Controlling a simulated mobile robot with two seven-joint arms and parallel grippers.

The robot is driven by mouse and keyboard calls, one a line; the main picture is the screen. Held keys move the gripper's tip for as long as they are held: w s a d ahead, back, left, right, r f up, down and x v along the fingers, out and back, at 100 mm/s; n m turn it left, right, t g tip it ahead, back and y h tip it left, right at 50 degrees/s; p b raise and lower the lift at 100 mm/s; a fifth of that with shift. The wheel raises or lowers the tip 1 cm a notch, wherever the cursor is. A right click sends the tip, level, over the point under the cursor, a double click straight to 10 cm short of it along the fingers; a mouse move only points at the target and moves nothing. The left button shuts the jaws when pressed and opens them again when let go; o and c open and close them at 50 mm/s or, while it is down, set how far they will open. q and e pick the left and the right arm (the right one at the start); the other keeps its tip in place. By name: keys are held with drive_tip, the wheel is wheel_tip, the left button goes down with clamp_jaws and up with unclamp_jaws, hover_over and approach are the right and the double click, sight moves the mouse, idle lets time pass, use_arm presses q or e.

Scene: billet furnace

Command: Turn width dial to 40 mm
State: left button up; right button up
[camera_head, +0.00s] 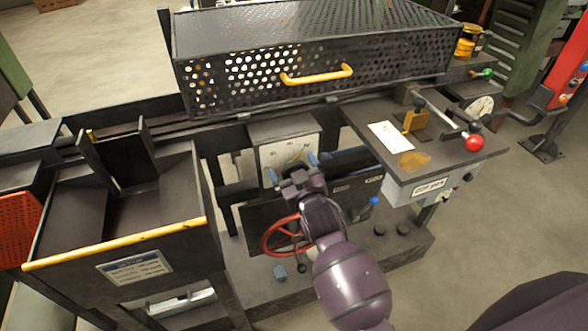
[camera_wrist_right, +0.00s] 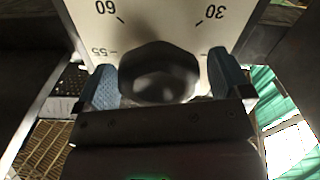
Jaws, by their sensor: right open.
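The width dial's white plate (camera_head: 271,155) faces me on the dark box in the middle of the machine in the head view. In the right wrist view the plate (camera_wrist_right: 178,22) shows the marks 60, 55 and 30. The dark round knob (camera_wrist_right: 158,72) stands in front of it. My right gripper (camera_head: 292,170) is at the dial with its blue fingertips apart. In the right wrist view the gripper (camera_wrist_right: 166,82) has one finger on each side of the knob. I cannot tell whether either finger touches it. The knob's pointer reading is hidden. My left gripper is out of view.
A red handwheel (camera_head: 281,237) is below the dial. A perforated guard with a yellow handle (camera_head: 317,75) spans above. A side table (camera_head: 440,150) with a red-knobbed lever (camera_head: 474,143) stands to the right. A yellow-edged bin (camera_head: 120,243) is at left.

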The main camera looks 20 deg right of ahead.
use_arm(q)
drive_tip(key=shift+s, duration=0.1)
use_arm(e)
drive_tip(key=shift+c, duration=0.2)
drive_tip(key=c, duration=0.9)
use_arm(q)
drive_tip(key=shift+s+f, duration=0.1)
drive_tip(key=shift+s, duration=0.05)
